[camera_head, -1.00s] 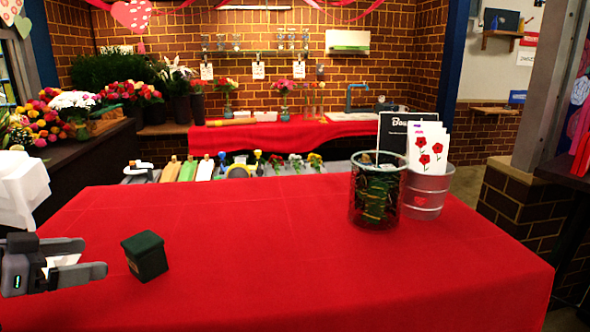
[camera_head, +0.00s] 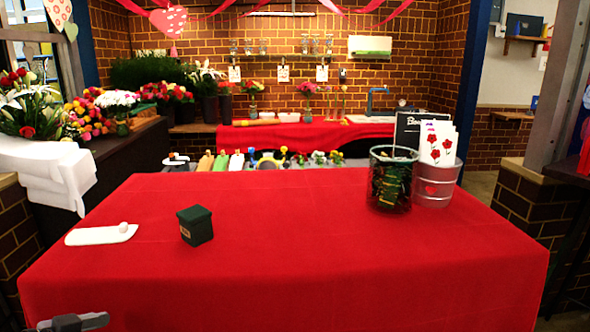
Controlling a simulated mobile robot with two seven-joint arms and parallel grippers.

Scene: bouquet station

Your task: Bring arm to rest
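My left gripper (camera_head: 74,322) shows only in part at the bottom left edge of the head view, low by the front left of the red-covered table (camera_head: 330,270). One grey finger is clear; the rest is cut off by the frame, so its opening cannot be judged. My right gripper is not in view. A small dark green box (camera_head: 195,226) stands on the table's left half, apart from the gripper. A flat white piece with a small round knob (camera_head: 101,235) lies to the left of the box.
White cloth or paper (camera_head: 50,170) lies at the left. The table's middle and front are clear.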

